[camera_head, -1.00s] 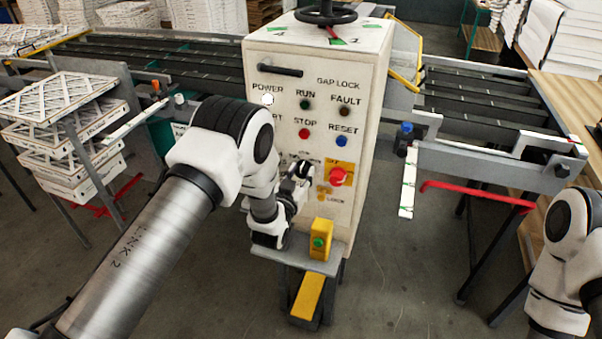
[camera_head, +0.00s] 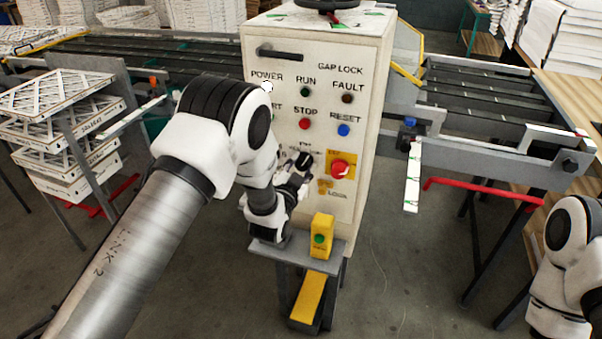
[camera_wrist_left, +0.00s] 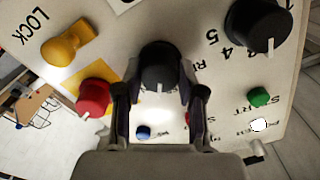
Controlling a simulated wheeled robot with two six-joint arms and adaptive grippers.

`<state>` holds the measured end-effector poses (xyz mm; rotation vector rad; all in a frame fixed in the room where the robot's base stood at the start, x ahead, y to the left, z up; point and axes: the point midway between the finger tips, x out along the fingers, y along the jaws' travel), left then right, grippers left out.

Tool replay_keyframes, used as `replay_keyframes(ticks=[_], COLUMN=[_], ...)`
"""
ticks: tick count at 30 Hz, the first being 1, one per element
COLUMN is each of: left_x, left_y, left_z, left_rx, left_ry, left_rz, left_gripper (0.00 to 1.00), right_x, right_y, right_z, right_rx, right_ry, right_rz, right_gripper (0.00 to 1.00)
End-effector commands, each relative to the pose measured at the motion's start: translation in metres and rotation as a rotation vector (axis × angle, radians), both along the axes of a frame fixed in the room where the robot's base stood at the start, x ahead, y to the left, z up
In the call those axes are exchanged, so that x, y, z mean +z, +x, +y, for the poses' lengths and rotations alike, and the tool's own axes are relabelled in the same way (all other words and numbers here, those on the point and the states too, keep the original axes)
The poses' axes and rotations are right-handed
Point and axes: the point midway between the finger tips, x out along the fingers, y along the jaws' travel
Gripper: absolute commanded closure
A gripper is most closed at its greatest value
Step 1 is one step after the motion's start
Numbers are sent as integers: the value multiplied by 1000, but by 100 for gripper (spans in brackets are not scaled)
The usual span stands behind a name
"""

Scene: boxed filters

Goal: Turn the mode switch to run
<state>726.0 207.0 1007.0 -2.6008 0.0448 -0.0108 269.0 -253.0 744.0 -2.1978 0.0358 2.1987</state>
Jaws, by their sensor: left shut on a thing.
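The mode switch, a black round knob (camera_wrist_left: 160,68), sits on the white control panel (camera_head: 285,65) in the left wrist view. My left gripper (camera_wrist_left: 158,92) is shut on this knob, one finger on each side. A white mark shows on the knob's near edge. The lettering beside it is partly covered, so I cannot tell which position it points to. In the head view my left gripper (camera_head: 302,165) is at the lower panel, left of the red stop knob (camera_head: 340,168). Only part of my right arm shows at the right edge; its gripper is out of view.
Close around the held knob are a yellow lock knob (camera_wrist_left: 68,45), the red knob (camera_wrist_left: 92,95) and a larger numbered black dial (camera_wrist_left: 258,25). A yellow box with a green button (camera_head: 320,237) stands on a shelf below. Conveyors flank the cabinet.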

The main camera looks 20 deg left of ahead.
Motion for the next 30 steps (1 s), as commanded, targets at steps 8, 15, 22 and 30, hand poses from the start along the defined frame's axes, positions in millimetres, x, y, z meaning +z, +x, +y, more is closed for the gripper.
replay_keyframes(ticks=[8, 15, 22, 30], left_x=[0, 1, 2, 2], left_y=[1, 1, 1, 1], left_z=[-1, -1, -1, -1], left_rx=[-1, -1, -1, 0], left_ry=[175, 247, 262, 261], left_rz=[-13, -14, -14, -15], left_gripper=[96, 96, 96, 47], right_x=[-19, -24, -25, -24], right_y=[0, 0, 0, 0], right_z=[0, 0, 0, 0], right_rx=[0, 0, 0, 0], right_ry=[0, 0, 0, 0], right_rz=[0, 0, 0, 0], right_gripper=[60, 60, 60, 60])
